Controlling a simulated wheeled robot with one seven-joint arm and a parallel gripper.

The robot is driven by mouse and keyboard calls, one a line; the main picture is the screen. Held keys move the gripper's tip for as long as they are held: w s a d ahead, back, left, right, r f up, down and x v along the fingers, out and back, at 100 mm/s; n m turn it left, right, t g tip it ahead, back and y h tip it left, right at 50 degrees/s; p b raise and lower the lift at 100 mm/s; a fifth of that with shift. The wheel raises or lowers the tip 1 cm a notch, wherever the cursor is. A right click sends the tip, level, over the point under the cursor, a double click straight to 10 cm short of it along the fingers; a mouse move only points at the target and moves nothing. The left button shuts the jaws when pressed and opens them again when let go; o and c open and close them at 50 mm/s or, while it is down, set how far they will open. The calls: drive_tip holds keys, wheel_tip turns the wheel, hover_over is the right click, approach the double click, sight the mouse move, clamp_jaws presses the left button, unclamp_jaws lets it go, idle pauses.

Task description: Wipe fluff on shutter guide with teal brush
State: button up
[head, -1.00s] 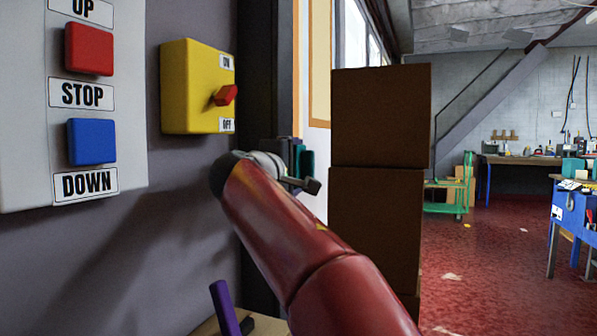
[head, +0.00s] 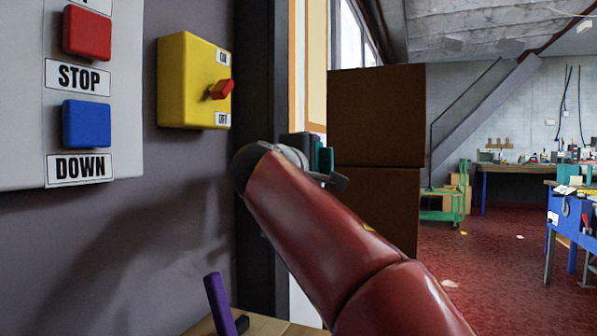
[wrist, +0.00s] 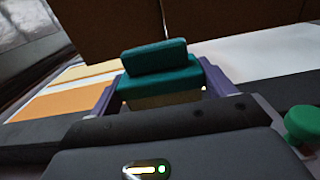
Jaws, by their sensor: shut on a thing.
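My gripper (wrist: 160,82) is shut on the teal brush (wrist: 153,58), with a purple finger on each side of it. A tan part, perhaps bristles, shows under the teal body. In the head view a small teal part of the brush (head: 326,160) shows past the end of my red arm, in front of the cardboard boxes. The shutter guide appears to be the dark upright strip (head: 262,70) beside the grey wall; my arm covers part of it. I cannot make out any fluff, nor whether the brush touches the guide.
A yellow ON/OFF switch box (head: 185,85) and a panel with red and blue buttons (head: 25,110) are on the wall at left. Stacked cardboard boxes (head: 375,118) stand behind my gripper. A purple-handled thing (head: 217,300) is low at left. Red floor at right looks largely open.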

sight(331, 165)
drive_tip(key=shift+s+d, duration=0.15)
drive_tip(key=shift+d, duration=0.25)
drive_tip(key=shift+d, duration=0.1)
drive_tip(key=shift+s+d+b, duration=0.3)
drive_tip(key=shift+d, duration=0.4)
drive_tip(key=shift+s+d+b, duration=0.25)
drive_tip(key=shift+d+b, duration=0.05)
drive_tip(key=shift+d, duration=0.35)
